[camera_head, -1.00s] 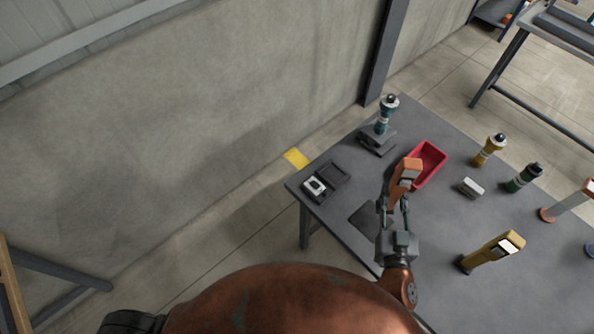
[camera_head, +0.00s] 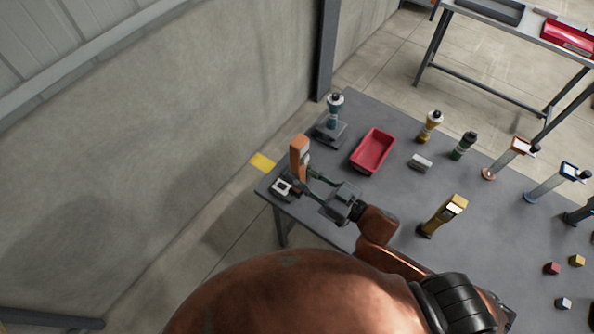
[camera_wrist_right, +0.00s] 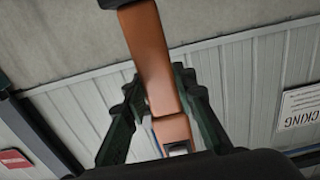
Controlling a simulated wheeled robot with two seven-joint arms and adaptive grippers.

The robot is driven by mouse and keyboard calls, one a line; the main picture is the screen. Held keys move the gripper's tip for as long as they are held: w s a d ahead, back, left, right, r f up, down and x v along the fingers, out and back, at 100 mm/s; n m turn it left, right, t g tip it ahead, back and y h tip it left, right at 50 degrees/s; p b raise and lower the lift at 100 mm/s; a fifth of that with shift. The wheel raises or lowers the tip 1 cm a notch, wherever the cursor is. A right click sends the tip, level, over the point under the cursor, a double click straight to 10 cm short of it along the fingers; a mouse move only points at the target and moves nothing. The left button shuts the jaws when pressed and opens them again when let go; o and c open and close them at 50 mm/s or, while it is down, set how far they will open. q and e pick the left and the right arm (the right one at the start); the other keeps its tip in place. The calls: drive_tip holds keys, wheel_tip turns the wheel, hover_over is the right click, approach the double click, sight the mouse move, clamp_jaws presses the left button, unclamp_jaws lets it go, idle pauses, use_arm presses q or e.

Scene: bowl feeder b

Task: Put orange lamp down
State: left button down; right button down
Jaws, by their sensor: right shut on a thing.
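The orange lamp (camera_head: 299,152) is a long block-like body with a grey-white panel near its middle. My right gripper (camera_head: 308,177) is shut on it near its lower end and holds it nearly upright at the table's left corner. In the right wrist view the lamp (camera_wrist_right: 150,60) stands between the two dark fingers of the gripper (camera_wrist_right: 157,110). Whether its base touches the surface below is hard to tell. My left gripper is not in view.
A white-and-black item (camera_head: 281,188) lies at the grey table's (camera_head: 400,195) left corner, close to the lamp. A teal bottle-like thing (camera_head: 335,112) on a dark stand and a red bin (camera_head: 373,152) are behind. A yellow device (camera_head: 443,214) stands right of my arm.

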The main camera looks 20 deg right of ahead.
drive_tip(key=shift+w, duration=0.35)
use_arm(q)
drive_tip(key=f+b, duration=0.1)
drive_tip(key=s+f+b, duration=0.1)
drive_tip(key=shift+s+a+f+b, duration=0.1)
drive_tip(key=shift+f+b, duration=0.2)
use_arm(e)
drive_tip(key=w+d+f, duration=0.3)
drive_tip(key=w+f, duration=0.9)
drive_tip(key=f, duration=0.1)
drive_tip(key=shift+w, duration=0.4)
drive_tip(key=shift+f, duration=0.1)
drive_tip(key=c, duration=1.6)
unclamp_jaws()
